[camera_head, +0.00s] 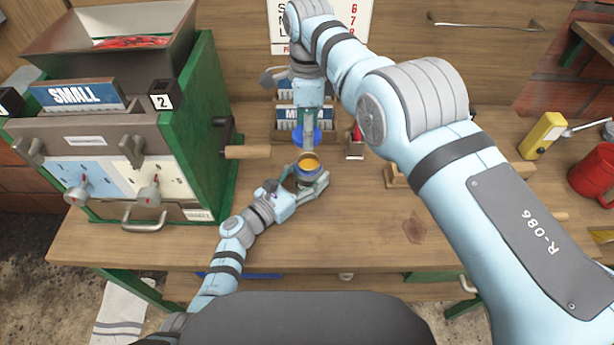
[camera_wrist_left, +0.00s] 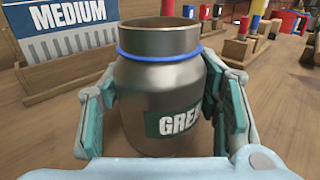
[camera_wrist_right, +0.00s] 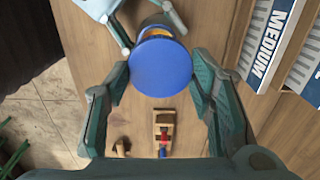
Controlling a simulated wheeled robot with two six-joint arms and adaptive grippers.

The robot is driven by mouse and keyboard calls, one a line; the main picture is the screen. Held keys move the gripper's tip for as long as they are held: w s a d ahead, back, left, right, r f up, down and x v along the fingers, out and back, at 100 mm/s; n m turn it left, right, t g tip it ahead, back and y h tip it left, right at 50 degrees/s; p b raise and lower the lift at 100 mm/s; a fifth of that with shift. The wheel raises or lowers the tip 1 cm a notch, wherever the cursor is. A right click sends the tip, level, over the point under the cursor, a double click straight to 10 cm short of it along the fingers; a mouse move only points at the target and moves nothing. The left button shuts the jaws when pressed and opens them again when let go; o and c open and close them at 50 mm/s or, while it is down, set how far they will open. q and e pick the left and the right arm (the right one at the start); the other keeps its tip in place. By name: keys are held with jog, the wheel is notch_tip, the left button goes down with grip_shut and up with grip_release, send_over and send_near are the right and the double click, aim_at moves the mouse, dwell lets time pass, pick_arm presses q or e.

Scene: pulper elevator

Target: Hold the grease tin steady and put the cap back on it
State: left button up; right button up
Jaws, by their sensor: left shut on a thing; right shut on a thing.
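The grease tin (camera_head: 309,170) is an open metal tin with a blue ring at the neck and orange grease inside. It stands upright near the bench's middle, and its label shows in the left wrist view (camera_wrist_left: 180,122). My left gripper (camera_head: 309,184) is shut around its body. The round blue cap (camera_head: 316,138) is in my right gripper (camera_head: 306,128), apart from the tin and behind its mouth in the head view. In the right wrist view, the cap (camera_wrist_right: 160,67) sits flat between the fingertips and partly hides the tin. The left wrist view does not show the cap.
A green machine (camera_head: 205,130) with a wooden-handled crank (camera_head: 250,152) stands left of the tin. A MEDIUM card box (camera_wrist_left: 70,30) is close behind. A yellow object (camera_head: 541,135) and a red mug (camera_head: 592,172) stand at the right. The front bench is clear.

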send_over(309, 166)
jog(key=shift+f, duration=2.5)
jog(key=shift+s+f, duration=0.1)
jog(key=shift+f, duration=0.45)
jog(key=shift+w+f, duration=0.15)
jog(key=shift+w, duration=0.1)
jog(key=shift+o, duration=0.4)
jog(key=shift+s+f, duration=0.2)
jog(key=shift+f, duration=0.7)
